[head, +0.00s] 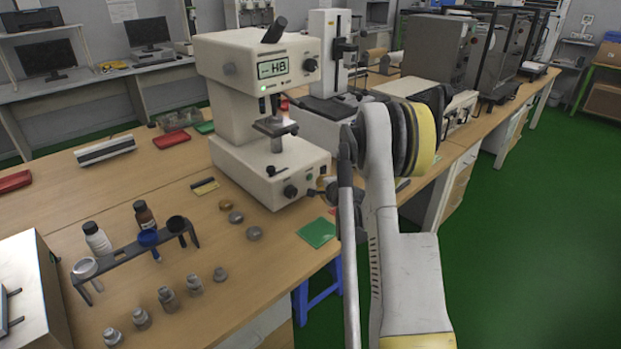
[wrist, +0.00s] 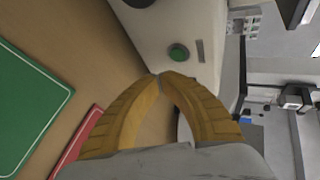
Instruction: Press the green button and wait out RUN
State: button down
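The hardness tester (head: 262,115) is a cream machine on the wooden bench, with a display (head: 272,68) reading "-- HB". The green button (wrist: 178,53) is round and sits on the front face of the tester's base; it also shows as a small green spot in the head view (head: 309,177). My gripper (wrist: 160,76) has its two yellow fingers closed together at the tips, with nothing between them. In the wrist view the fingertips are just below and left of the button, with a visible gap. In the head view my gripper (head: 324,185) is partly hidden by my arm.
A green pad (head: 318,232) and a red item (wrist: 78,143) lie near the bench edge. Green floor is open at right.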

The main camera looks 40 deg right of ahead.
aim_at(313, 181)
jog(key=shift+w, duration=0.85)
jog(key=shift+w, duration=0.1)
dwell(0.8)
jog(key=shift+w+a, duration=0.1)
jog(key=shift+w, duration=0.2)
jog(key=shift+w, duration=0.4)
dwell(0.5)
jog(key=shift+s+b, duration=0.1)
jog(key=shift+b, duration=0.2)
jog(key=shift+s, duration=0.7)
jog(key=shift+s, duration=0.1)
jog(key=shift+s+d, duration=0.15)
jog(key=shift+s, duration=1.1)
jog(key=shift+s+d, duration=0.1)
jog(key=shift+s, duration=1.1)
